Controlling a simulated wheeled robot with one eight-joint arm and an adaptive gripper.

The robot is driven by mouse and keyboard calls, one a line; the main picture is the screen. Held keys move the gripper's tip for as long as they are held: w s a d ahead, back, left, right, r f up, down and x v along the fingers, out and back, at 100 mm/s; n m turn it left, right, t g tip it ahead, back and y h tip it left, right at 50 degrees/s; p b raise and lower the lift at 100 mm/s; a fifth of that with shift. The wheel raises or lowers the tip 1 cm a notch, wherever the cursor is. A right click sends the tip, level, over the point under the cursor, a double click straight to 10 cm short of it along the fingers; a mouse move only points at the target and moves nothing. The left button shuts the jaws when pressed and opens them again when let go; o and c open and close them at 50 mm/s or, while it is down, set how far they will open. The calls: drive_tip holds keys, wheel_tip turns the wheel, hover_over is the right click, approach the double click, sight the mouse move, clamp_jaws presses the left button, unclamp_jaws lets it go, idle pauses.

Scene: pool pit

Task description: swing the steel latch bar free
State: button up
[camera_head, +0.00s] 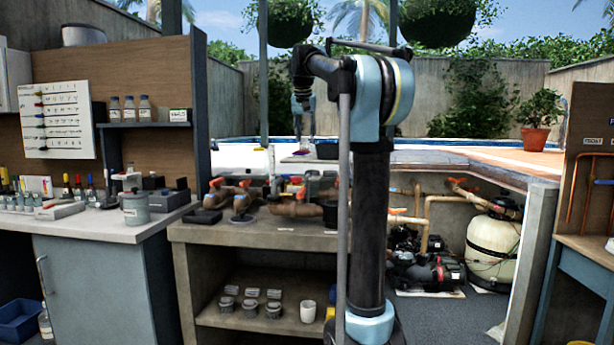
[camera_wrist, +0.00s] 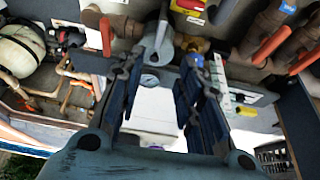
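My gripper (camera_wrist: 160,68) shows in the wrist view with its two dark fingers spread wide and nothing held between them. A grey, rounded metal-looking piece (camera_wrist: 154,38) shows in the gap near the fingertips; I cannot tell whether it is the steel latch bar. I cannot tell whether either finger touches it. A red and yellow fitting (camera_wrist: 190,17) lies just beyond, at the top of the view. In the camera_head view my arm reaches over the workbench (camera_head: 262,233); its end is small there, and I cannot make out a latch bar.
Brown pipes with orange handles (camera_head: 232,190) lie on the bench. Orange-handled valves (camera_wrist: 272,46) also flank the gripper in the wrist view. A cabinet (camera_head: 95,290) with bottles stands left; a pump (camera_head: 432,270) and cream tank (camera_head: 493,248) stand right.

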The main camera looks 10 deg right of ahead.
sight(308, 175)
drive_tip(key=x, duration=1.7)
drive_tip(key=shift+w+f, duration=0.1)
drive_tip(key=shift+w, duration=0.05)
clamp_jaws()
